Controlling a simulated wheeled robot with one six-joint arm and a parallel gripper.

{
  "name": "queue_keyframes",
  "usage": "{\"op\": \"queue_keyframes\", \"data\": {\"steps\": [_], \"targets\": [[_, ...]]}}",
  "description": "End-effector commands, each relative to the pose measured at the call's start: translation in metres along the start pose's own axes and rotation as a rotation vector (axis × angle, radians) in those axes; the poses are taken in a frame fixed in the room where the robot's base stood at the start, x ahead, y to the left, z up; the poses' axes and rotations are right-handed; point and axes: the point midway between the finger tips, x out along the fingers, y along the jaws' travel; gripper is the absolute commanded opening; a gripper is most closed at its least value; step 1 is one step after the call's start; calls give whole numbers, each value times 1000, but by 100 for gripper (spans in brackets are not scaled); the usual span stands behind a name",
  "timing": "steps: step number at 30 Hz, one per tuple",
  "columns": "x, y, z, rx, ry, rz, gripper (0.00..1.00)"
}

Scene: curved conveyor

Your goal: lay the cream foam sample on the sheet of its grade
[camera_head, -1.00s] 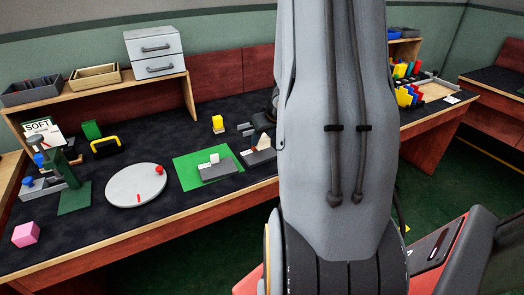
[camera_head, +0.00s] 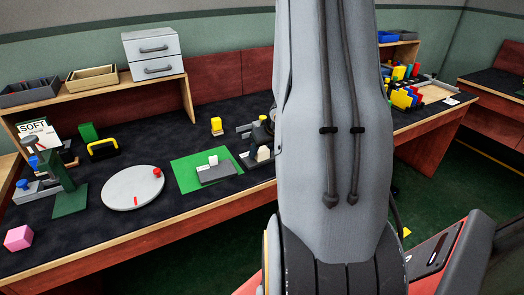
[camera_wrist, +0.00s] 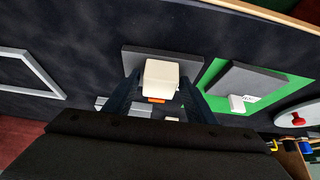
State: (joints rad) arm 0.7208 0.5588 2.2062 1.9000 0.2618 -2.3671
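The cream foam sample (camera_wrist: 160,77) is a small block between the two fingers of my gripper (camera_wrist: 160,96) in the wrist view. My gripper looks shut on it. Under or just behind the block lies a dark grey sheet (camera_wrist: 133,54); I cannot tell whether they touch.
A round grey turntable (camera_head: 131,190) with a red knob stands left of the mat. A pale frame (camera_wrist: 30,72) lies left in the wrist view.

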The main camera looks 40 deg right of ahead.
Motion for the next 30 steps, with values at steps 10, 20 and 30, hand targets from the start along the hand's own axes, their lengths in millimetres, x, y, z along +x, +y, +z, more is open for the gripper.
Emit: {"op": "queue_keyframes", "data": {"steps": [10,20,30], "targets": [[-1,0,0,0,0,0,56],[-36,1,-3,-2,3,2,56],[-100,0,-2,-1,2,2,56]]}}
